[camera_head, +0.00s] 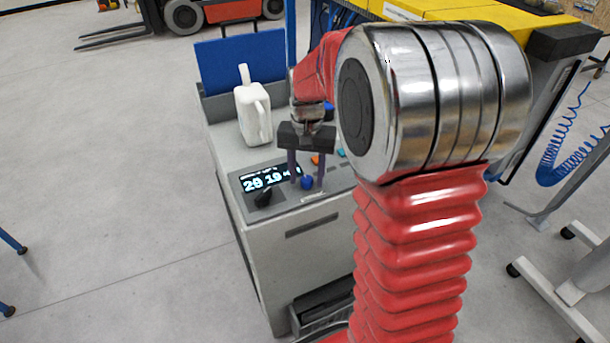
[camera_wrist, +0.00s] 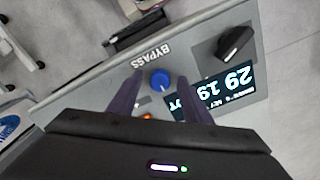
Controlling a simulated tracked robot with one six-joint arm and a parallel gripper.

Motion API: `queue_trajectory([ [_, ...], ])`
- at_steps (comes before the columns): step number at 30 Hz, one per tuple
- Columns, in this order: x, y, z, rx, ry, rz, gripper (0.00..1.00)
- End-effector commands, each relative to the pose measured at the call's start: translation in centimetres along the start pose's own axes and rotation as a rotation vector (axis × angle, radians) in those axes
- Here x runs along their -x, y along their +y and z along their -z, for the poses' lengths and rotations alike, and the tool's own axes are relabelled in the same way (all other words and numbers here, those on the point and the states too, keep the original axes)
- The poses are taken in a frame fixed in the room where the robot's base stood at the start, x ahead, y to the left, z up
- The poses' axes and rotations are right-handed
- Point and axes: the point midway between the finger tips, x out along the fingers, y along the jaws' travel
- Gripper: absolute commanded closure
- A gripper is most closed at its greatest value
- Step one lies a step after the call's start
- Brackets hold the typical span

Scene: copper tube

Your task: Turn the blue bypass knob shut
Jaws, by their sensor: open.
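The blue bypass knob (camera_head: 307,183) sits on the grey control panel (camera_head: 331,186) of a cabinet, near its front edge. In the wrist view the round blue knob (camera_wrist: 160,80) shows below the printed word BYPASS, with a small pale mark on it. My gripper (camera_head: 306,186) points down at the panel, its two dark purple fingers apart. In the wrist view the gripper (camera_wrist: 156,84) has one finger on each side of the knob, with visible gaps. I cannot tell how far down the fingertips reach beside the knob.
A black knob (camera_head: 263,196) and a lit display (camera_head: 264,180) are left of the blue knob. An orange button (camera_head: 315,160) lies behind it. A white jug (camera_head: 252,112) stands on the cabinet top, before a blue panel (camera_head: 240,62).

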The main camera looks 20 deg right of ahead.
Motion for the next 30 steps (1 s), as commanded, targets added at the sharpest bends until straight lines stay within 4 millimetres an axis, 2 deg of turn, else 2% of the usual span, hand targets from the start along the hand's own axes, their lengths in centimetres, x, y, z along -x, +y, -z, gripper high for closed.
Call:
queue_trajectory([
  [6,0.3,0.0,0.1,0.0,0.003,0.001,0.55],
  [11,1.5,-0.1,0.1,0.0,0.004,0.002,0.55],
  [30,12.0,0.0,0.1,0.0,0.003,0.001,0.55],
])
